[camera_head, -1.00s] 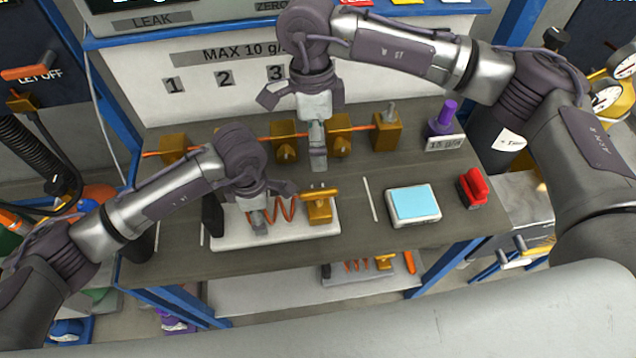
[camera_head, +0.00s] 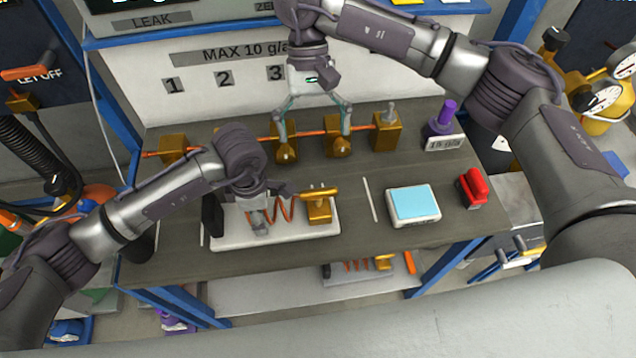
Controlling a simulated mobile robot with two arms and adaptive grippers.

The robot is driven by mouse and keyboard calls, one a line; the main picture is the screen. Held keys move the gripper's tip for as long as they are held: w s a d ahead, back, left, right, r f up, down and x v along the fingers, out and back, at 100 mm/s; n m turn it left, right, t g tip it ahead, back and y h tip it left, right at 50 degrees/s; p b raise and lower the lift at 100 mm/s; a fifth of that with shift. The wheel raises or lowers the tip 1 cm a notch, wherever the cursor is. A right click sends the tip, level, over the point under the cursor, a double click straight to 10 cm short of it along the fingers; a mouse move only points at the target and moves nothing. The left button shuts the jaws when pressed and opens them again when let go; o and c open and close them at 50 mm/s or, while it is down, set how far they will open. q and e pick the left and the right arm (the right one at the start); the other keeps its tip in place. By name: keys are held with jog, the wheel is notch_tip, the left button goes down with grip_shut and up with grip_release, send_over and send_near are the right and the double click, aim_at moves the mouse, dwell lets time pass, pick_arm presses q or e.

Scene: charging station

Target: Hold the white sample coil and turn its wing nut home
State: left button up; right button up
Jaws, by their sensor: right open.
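The white sample coil has a white base plate (camera_head: 225,232) on the bench. An orange coil (camera_head: 285,212) rises from it, with a brass fitting and wing nut (camera_head: 320,196) at its right end. My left gripper (camera_head: 259,222) is low over the left part of the plate, beside the coil. Its fingers overlap in the view, so I cannot tell whether they grip anything. My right gripper (camera_head: 313,135) is open and empty, fingers spread wide. It is above and behind the plate, in front of the marked panel, its tips near the brass blocks of the rear line.
Brass blocks (camera_head: 387,130) on an orange tube stand along the back. A blue-topped white box (camera_head: 413,206), a red clip-like object (camera_head: 472,187) and a purple-topped item (camera_head: 443,118) are at the right. A black block (camera_head: 212,213) stands at the plate's left end.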

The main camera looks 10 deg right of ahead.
aim_at(319, 190)
jog(key=x, duration=1.2)
jog(key=c, duration=1)
